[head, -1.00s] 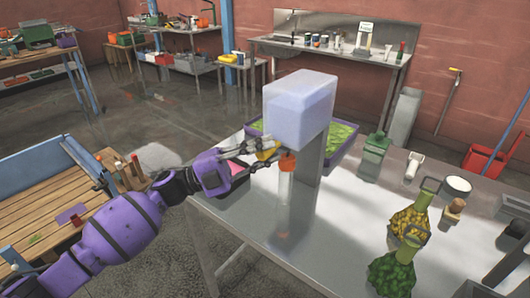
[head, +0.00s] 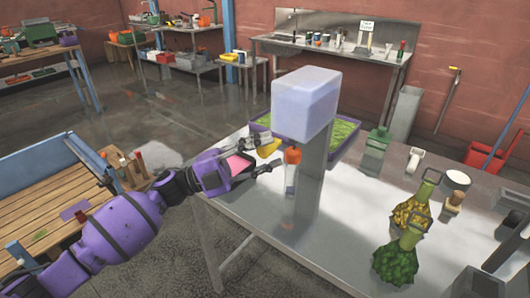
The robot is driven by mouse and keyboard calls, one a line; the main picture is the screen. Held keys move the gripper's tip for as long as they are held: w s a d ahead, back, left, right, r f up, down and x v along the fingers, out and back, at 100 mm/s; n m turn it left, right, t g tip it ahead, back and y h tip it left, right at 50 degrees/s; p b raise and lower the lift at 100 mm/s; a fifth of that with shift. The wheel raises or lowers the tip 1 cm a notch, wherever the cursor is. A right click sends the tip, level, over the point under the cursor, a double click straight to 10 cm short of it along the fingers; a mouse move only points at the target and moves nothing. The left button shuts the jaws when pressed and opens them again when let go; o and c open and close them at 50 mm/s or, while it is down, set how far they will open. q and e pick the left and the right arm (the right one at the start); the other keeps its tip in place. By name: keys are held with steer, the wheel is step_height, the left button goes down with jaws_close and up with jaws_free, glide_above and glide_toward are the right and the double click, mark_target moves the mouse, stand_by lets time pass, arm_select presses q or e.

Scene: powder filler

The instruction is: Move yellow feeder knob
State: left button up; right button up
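The yellow feeder knob (head: 268,149) shows at the left of the powder filler, below its pale box-shaped hopper (head: 305,103). An orange part (head: 292,155) is just to its right, in front of the filler's grey column (head: 311,165). My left gripper (head: 259,156) is open at the left of the knob, with one finger toward the back and the other toward the front. The fingertips are close to the knob, but I cannot tell whether they touch it. My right gripper is not in view.
The filler stands on a metal table (head: 340,215). A purple-rimmed tray (head: 347,147) with green contents lies behind it. The table's front middle is clear.

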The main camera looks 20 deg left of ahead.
arm_select(q)
steer(key=v, duration=1.2)
